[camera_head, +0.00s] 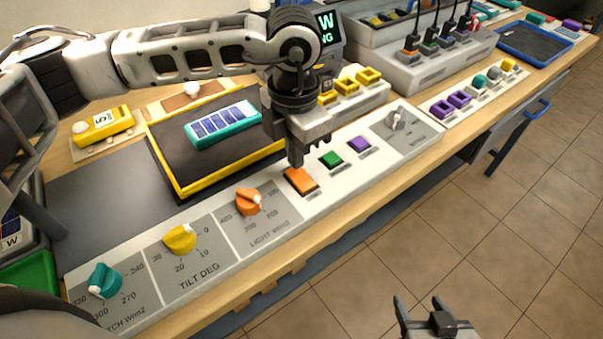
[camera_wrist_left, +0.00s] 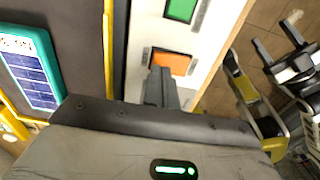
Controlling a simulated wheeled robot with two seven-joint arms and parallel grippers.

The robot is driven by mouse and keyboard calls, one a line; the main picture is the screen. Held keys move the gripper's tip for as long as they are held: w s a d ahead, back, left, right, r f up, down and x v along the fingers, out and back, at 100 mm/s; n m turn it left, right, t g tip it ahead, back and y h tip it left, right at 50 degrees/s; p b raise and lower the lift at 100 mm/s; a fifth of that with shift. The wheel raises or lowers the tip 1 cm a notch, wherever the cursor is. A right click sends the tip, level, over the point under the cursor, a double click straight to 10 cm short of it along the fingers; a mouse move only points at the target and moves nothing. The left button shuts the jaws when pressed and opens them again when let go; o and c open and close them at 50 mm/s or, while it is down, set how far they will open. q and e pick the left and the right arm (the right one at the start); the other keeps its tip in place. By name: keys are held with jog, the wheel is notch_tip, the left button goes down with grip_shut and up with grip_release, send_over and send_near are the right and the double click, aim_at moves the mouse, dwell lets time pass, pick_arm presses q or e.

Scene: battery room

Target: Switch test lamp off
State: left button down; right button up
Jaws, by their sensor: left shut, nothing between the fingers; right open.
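The long white control panel (camera_head: 285,235) runs along the bench front. It carries an orange square button (camera_head: 300,181), a green button (camera_head: 331,159) and a purple button (camera_head: 358,144). My left gripper (camera_head: 295,160) is shut and empty, pointing down right over the orange button; I cannot tell whether it touches it. In the left wrist view my left fingertips (camera_wrist_left: 160,78) overlap the near edge of the orange button (camera_wrist_left: 172,62), with the green button (camera_wrist_left: 181,10) beyond. My right gripper (camera_head: 425,312) is open and empty over the floor. No lamp is clearly identifiable.
Orange (camera_head: 248,201), yellow (camera_head: 180,239), teal (camera_head: 104,280) and grey (camera_head: 396,119) knobs stand on the panel. Behind it a solar panel block (camera_head: 222,124) lies on a yellow-edged dark tray (camera_head: 178,165). Chargers and a blue tray (camera_head: 538,42) are further back.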

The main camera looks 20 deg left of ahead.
pick_arm(q)
jog(key=shift+f+b, duration=1.05)
jog(key=shift+f, duration=0.05)
dwell(0.3)
jog(key=shift+r, duration=0.1)
jog(key=shift+r+p, duration=1.85)
jog(key=shift+r, duration=1.7)
